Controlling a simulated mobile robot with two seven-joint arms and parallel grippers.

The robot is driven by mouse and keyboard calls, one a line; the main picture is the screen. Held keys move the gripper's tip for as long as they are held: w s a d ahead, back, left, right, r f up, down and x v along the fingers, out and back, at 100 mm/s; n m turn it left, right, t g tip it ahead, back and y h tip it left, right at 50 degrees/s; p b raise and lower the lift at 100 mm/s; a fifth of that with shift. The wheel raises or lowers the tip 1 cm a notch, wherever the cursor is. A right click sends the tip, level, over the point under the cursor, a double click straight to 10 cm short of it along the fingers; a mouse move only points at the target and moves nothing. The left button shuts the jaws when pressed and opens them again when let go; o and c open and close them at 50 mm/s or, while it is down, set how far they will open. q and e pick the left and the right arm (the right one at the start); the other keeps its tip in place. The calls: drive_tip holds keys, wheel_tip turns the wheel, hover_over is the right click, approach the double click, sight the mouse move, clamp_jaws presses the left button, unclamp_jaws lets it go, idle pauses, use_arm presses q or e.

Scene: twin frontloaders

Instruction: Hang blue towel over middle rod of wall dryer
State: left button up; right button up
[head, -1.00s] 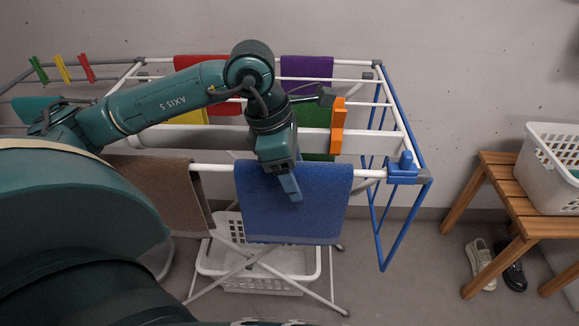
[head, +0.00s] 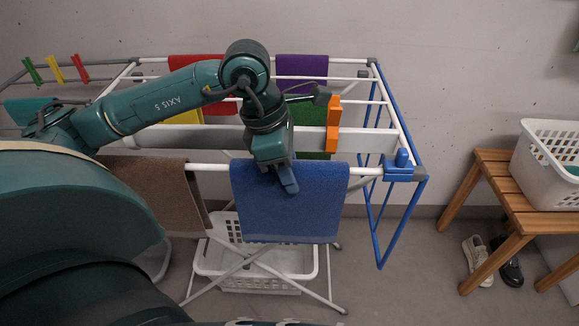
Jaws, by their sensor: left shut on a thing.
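The blue towel (head: 290,215) hangs over the front white rod (head: 208,167) of a drying rack, with its near side hanging flat. The jaws hide the pinched spot. The rack has several rods; red (head: 198,65), purple (head: 302,66), yellow (head: 184,118) and green (head: 314,143) towels hang farther back. My right gripper is not in view.
A brown towel (head: 150,185) hangs left of the blue one. An orange piece (head: 333,125) stands at the rack's right. A white basket (head: 255,262) is below. A wooden bench (head: 492,170) with a white basket (head: 545,165) and shoes (head: 476,260) are right. Colored pegs (head: 54,70) sit at left.

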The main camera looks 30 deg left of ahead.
use_arm(q)
clamp_jaws()
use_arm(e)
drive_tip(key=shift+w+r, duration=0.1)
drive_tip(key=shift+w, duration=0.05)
use_arm(q)
drive_tip(key=shift+r, duration=0.1)
